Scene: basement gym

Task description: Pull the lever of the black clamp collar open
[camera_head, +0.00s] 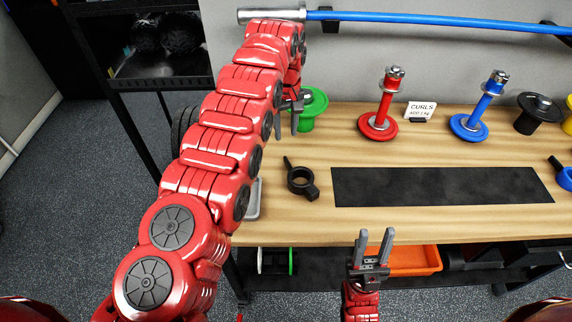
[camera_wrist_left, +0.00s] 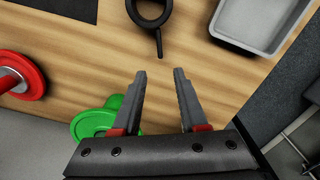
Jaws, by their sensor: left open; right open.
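The black clamp collar (camera_head: 312,190) lies flat on the wooden bench, left of the black mat. A thin handle sticks out from its ring toward the back of the bench, and a shorter tab sits at the front right. In the left wrist view the collar (camera_wrist_left: 138,16) is at the top edge, partly cut off, its handle pointing toward my fingers. My left gripper (camera_head: 287,128) is open and empty, behind the collar; its fingertips (camera_wrist_left: 160,74) are apart from the handle's end. My right gripper (camera_head: 375,238) is open and empty at the bench's front edge.
A green weight (camera_head: 314,108) stands close to my left gripper. Red (camera_head: 378,125) and blue (camera_head: 468,127) loaded handles stand at the back beside a CURLS sign (camera_head: 419,111). A grey tray (camera_wrist_left: 229,38) lies near the collar, mostly hidden by my left arm in the head view.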

